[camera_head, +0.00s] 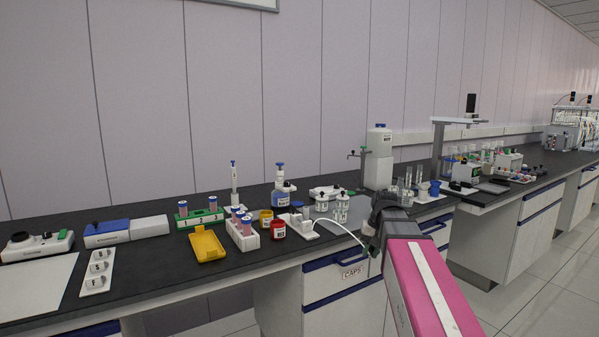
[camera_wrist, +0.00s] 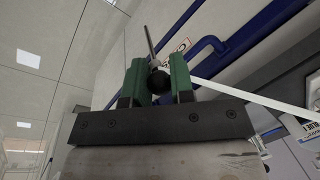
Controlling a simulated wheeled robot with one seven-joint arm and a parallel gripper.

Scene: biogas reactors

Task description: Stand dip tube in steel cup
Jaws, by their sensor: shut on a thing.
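My gripper (camera_wrist: 157,78) has green fingers shut on a dark round piece with a thin grey rod, which I take to be the dip tube (camera_wrist: 150,42). A pale strip or tube (camera_wrist: 250,97) runs off to the right behind the fingers. In the head view my gripper (camera_head: 371,244) is in front of the bench's front edge, and a thin white curved tube (camera_head: 340,228) arcs from it toward the bench top. I cannot pick out the steel cup with certainty; a small shiny grey vessel (camera_head: 340,215) stands near the bench's front edge.
Labelled bottles (camera_head: 322,202), a white tray (camera_head: 300,228), red (camera_head: 278,230) and yellow (camera_head: 266,218) jars and a tube rack (camera_head: 242,235) crowd the bench beside the arc. Glassware and a blue vessel (camera_head: 434,187) stand to the right. A drawer marked CAPS (camera_head: 340,281) is below.

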